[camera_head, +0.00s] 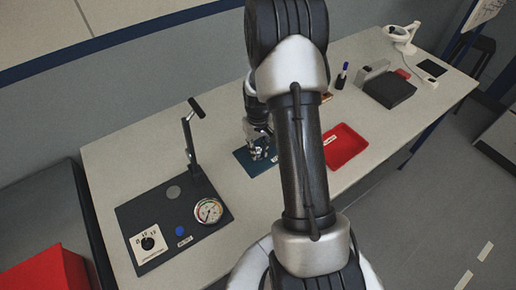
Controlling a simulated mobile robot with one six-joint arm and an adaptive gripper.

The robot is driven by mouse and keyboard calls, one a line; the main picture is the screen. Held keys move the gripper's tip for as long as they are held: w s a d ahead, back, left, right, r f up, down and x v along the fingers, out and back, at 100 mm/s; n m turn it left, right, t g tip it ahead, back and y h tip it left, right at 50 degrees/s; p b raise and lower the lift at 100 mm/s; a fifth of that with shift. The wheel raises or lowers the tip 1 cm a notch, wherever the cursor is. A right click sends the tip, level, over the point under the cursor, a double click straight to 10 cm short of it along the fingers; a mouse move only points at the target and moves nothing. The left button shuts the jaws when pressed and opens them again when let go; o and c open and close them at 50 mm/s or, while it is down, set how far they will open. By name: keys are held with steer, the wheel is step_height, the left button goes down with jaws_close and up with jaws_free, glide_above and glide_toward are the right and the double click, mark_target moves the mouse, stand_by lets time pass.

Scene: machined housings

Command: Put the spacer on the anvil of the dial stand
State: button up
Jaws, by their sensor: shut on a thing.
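My gripper (261,153) is low over the blue mat (242,156) in the middle of the table, left of my arm link. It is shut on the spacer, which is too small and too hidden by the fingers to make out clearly. I cannot tell whether it touches the mat. The dial stand has a black base (150,215) at the table's left end, with a round dial (208,210) and an upright post (188,143). A grey disc (173,192) on the base looks like the anvil, and nothing shows on it.
The base also carries a blue button (180,230) and a white panel with a black knob (148,243). The post's arm (196,107) stands up left of my gripper. A red tray (345,147), a marker (342,76) and a dark box (389,90) are to the right.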

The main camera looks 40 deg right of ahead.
mark_target(258, 150)
steer(key=o, duration=1)
steer(key=shift+f, duration=0.1)
steer(key=s+a+r+t+p, duration=0.1)
steer(key=a+r+p, duration=0.15)
steer(key=r, duration=0.75)
steer(key=a+r+p, duration=0.1)
steer(key=a+r, duration=0.2)
steer(key=r, duration=0.8)
steer(key=s+a+r+n+t, duration=0.1)
steer(key=s+a+r, duration=0.3)
steer(key=s+a, duration=0.1)
steer(key=s+a+r+n+t, duration=0.1)
steer(key=s+a+r, duration=0.3)
steer(key=s, duration=0.3)
steer(key=s+a+r+t, duration=0.1)
steer(key=s+a+r, duration=0.3)
steer(key=s+a, duration=0.2)
steer(key=shift+s+a+r+n+t, duration=0.3)
steer(key=shift+s+a+n, duration=0.1)
steer(key=shift+s, duration=0.2)
